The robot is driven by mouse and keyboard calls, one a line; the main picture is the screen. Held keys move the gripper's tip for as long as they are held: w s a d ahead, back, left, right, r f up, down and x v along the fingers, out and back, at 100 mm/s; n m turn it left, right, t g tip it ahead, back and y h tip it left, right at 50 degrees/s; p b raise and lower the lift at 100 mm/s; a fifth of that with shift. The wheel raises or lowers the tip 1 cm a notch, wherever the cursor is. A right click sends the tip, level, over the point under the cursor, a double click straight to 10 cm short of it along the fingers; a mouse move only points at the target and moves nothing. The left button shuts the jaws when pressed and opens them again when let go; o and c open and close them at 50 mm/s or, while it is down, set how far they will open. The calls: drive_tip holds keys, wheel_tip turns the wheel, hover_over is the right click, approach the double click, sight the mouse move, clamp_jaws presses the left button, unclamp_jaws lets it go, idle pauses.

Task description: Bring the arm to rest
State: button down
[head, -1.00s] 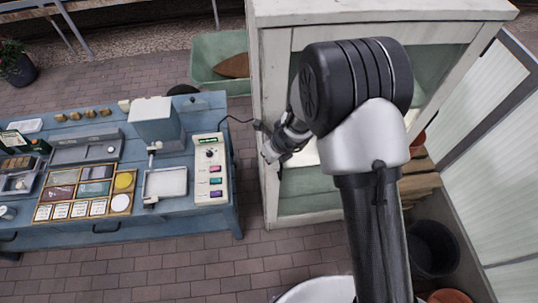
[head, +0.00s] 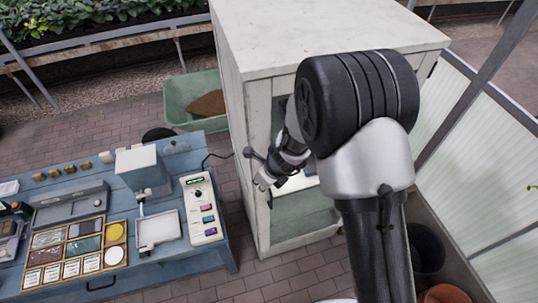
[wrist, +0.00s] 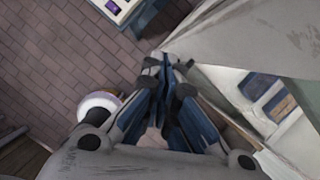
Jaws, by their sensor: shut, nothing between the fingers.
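My gripper (head: 266,178) is partly in view in the head view, in front of the white cabinet (head: 240,130), left of my arm's thick black joint. In the wrist view my gripper (wrist: 168,62) has its fingertips together with nothing between them. The fingertips are close to the cabinet's pale edge (wrist: 225,50) in that view; I cannot tell whether they touch. My arm is bent and hides part of the cabinet front.
A blue workbench (head: 120,280) with a control box (head: 200,208) stands at the left. A green tub (head: 180,98) is behind it. Black pot (head: 428,245) and orange pot (head: 447,294) stand at the right by translucent panels (head: 480,150). Brick floor (head: 285,277) is open in front.

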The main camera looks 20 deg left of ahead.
drive_tip(key=shift+d, duration=0.1)
drive_tip(key=s+d+r+n+t+b, duration=0.15)
drive_tip(key=d+r+n+b, duration=0.25)
drive_tip(key=d+n+b, duration=0.4)
drive_tip(key=s+d+r+n+b, duration=0.25)
drive_tip(key=d+n+b, duration=0.2)
drive_tip(key=b, duration=0.55)
drive_tip(key=s+d+f+n+h+b, duration=0.1)
drive_tip(key=s+d+f+n+b, duration=0.1)
drive_tip(key=s+d+n+b, duration=0.1)
drive_tip(key=s+d+f+n+t+h+b, duration=0.1)
drive_tip(key=s+d+f+n+b, duration=0.2)
drive_tip(key=s+d+b, duration=0.3)
drive_tip(key=s+d+f+n+h+b, duration=0.1)
drive_tip(key=s+d+n+b, duration=0.3)
drive_tip(key=d, duration=0.6)
drive_tip(key=shift+s+d+f+h+b, duration=0.15)
drive_tip(key=shift+s+f+h+b, duration=0.25)
drive_tip(key=shift+s+f+b, duration=0.65)
drive_tip(key=shift+s+r+p, duration=0.2)
drive_tip(key=shift+p, duration=0.1)
